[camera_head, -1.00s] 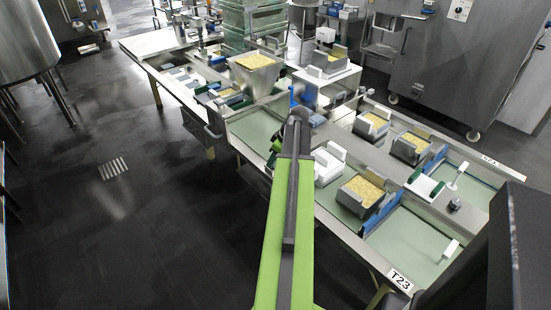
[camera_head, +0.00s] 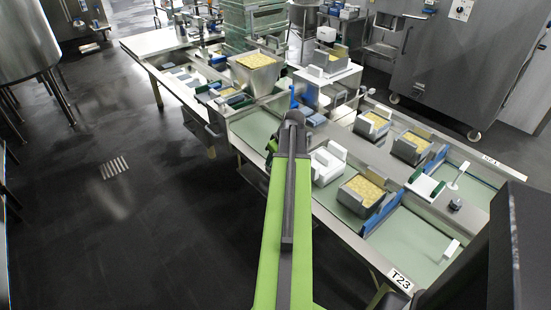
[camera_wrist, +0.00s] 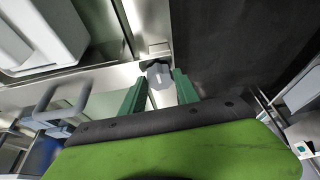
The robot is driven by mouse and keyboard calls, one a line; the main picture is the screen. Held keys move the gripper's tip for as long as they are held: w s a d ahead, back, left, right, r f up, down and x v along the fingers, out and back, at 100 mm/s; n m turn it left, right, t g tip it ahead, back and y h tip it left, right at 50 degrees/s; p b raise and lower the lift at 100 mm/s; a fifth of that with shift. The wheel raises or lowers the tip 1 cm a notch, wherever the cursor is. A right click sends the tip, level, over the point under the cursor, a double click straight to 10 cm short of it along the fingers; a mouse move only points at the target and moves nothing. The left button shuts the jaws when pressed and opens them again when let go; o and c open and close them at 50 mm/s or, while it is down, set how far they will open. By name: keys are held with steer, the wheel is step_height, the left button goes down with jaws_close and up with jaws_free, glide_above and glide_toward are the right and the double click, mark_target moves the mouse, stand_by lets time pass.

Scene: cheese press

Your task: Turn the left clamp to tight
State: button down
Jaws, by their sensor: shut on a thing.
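The clamp, a grey knob (camera_wrist: 160,76) with a short pale mark on its face, shows in the wrist view at the edge of the steel frame. My gripper (camera_wrist: 161,90) has its two green fingers on either side of the knob and is shut on it. In the head view my gripper (camera_head: 271,150) is at the near left edge of the long steel table, mostly behind my arm, and the clamp is hidden there. I cannot read from the mark whether the clamp is tight.
White block moulds (camera_head: 328,163) and a cheese-filled mould (camera_head: 362,193) stand on the table right of my arm. A grey bar handle (camera_wrist: 62,105) is left of my fingers in the wrist view. Dark open floor (camera_head: 130,220) lies left of the table.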

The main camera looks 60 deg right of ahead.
steer(key=c, duration=0.9)
jaws_free()
steer(key=shift+r, duration=0.1)
steer(key=p+v, duration=1.6)
steer(key=v, duration=0.1)
steer(key=shift+s, duration=0.15)
